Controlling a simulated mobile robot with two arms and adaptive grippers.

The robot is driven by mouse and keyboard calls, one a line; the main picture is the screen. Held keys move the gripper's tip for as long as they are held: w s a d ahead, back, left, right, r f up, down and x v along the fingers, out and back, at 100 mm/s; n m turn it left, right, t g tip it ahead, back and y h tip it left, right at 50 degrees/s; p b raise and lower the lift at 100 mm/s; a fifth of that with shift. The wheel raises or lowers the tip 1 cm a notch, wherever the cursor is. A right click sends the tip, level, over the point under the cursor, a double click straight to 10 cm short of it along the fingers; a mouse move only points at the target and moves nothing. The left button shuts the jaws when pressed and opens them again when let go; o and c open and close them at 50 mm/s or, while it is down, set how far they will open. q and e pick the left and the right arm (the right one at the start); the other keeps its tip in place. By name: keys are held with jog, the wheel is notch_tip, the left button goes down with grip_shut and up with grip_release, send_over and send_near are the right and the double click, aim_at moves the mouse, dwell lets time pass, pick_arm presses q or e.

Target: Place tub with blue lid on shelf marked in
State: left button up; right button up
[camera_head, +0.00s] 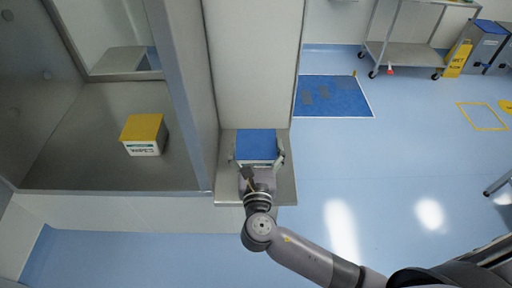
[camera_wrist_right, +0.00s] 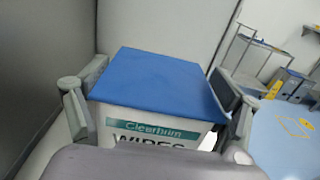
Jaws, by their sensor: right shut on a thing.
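The tub with the blue lid (camera_head: 256,145) is upright at a narrow grey ledge (camera_head: 285,185) in the head view. My right gripper (camera_head: 260,160) is shut on it, with one finger on each side. The right wrist view shows the blue lid (camera_wrist_right: 160,80) and a white front with "WIPES" lettering between the fingers (camera_wrist_right: 155,110). I cannot tell whether the tub's base touches the ledge. No "in" marking can be read. My left gripper is not in view.
A tub with a yellow lid (camera_head: 144,132) stands in the steel compartment to the left. A tall pale panel (camera_head: 253,60) rises behind the ledge. A trolley (camera_head: 410,55) and bins (camera_head: 480,45) stand at the far right. The blue floor between is open.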

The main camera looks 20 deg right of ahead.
jog(key=o, duration=1.1)
jog(key=shift+s, duration=0.1)
jog(key=b+v, duration=0.2)
jog(key=v, duration=1)
jog(key=shift+r, duration=0.15)
